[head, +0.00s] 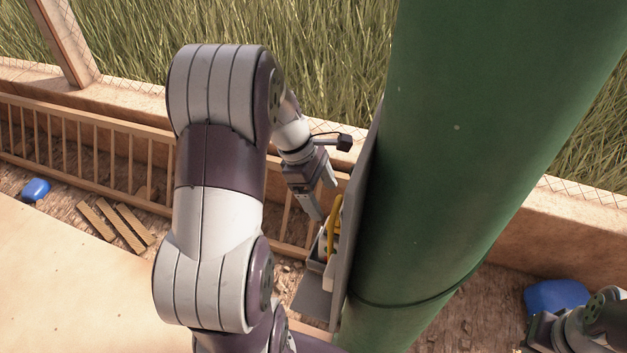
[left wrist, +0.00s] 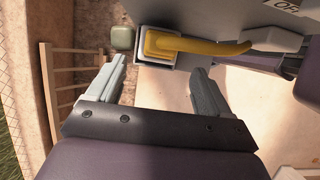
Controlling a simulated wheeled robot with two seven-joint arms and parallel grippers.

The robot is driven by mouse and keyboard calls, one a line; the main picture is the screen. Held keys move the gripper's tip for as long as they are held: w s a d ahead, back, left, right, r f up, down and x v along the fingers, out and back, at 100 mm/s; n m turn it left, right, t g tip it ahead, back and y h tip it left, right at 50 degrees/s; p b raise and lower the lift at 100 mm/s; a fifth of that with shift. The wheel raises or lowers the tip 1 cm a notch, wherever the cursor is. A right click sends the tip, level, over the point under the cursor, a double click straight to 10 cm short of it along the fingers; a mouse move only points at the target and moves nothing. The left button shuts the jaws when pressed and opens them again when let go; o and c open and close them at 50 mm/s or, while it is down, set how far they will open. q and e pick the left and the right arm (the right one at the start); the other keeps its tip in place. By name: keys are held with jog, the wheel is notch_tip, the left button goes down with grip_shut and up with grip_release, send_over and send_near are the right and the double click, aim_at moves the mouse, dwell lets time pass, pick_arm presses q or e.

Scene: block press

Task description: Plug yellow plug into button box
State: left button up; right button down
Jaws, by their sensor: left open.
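The yellow plug (left wrist: 165,44) shows at the top of the left wrist view, at a white square frame (left wrist: 141,57); I cannot tell how deep it sits. Its yellow lead runs right to a pale block (left wrist: 275,40). In the head view the yellow piece (head: 333,232) is seen edge-on at the button box (head: 329,270), on a grey panel fixed to the green pillar. My left gripper (left wrist: 158,68) is open and empty, its fingertips just short of the plug and apart from it. It also shows in the head view (head: 326,200), above and left of the box. The right arm's end (head: 545,330) is partly cut off.
The large green pillar (head: 460,130) blocks the view behind the panel. A wooden railing (head: 90,145) and low wall stand behind. Blue objects (head: 36,189) and wooden slats (head: 115,225) lie on the ground. A greenish-grey block (left wrist: 122,37) is left of the plug.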

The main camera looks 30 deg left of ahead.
pick_arm(q)
jog(key=p+v, duration=0.3)
jog(key=v, duration=0.2)
jog(key=shift+a+r+p, duration=0.2)
jog(key=shift+r+p, duration=0.15)
jog(key=shift+p, duration=0.05)
jog(key=shift+s, duration=0.1)
